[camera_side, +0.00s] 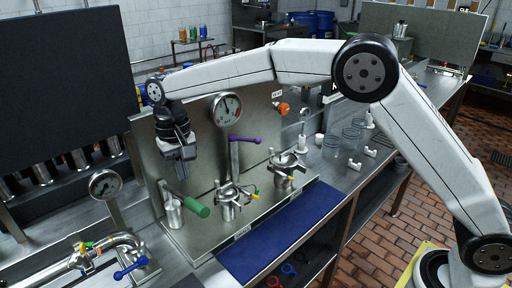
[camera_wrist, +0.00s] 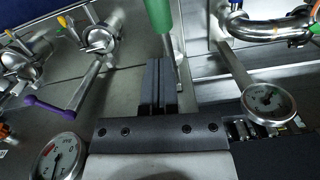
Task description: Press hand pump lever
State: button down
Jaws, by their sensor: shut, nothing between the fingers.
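The hand pump lever with its green grip (camera_side: 197,207) slopes down to the right from a small steel cylinder (camera_side: 173,208) at the foot of the steel back panel. My gripper (camera_side: 184,174) points down above the lever, with a visible gap in the side view. In the wrist view the green grip (camera_wrist: 158,14) shows at the top centre, just beyond my shut, empty fingers (camera_wrist: 158,64). The wrist view shows part of the lever's rod beside the fingers; its lower end is partly hidden.
A purple-handled valve lever (camera_side: 245,140) and a pressure gauge (camera_side: 226,109) are right of my gripper. Steel valve fittings (camera_side: 232,198) stand right of the pump. A second gauge (camera_side: 105,185) and piping with a blue handle (camera_side: 130,270) are at left. A blue mat (camera_side: 275,235) lies clear in front.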

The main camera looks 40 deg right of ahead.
aim_at(195, 202)
jog(key=shift+r, duration=0.1)
dwell(0.4)
jog(key=d+r+n+g+y, duration=0.1)
jog(key=r+n, duration=0.8)
jog(key=n, duration=0.9)
jog(key=shift+d+n+g+y, duration=0.4)
jog(key=shift+d+y, duration=0.3)
jog(key=shift+d, duration=0.5)
jog(key=shift+r, duration=0.15)
jog(key=shift+x, duration=7.05)
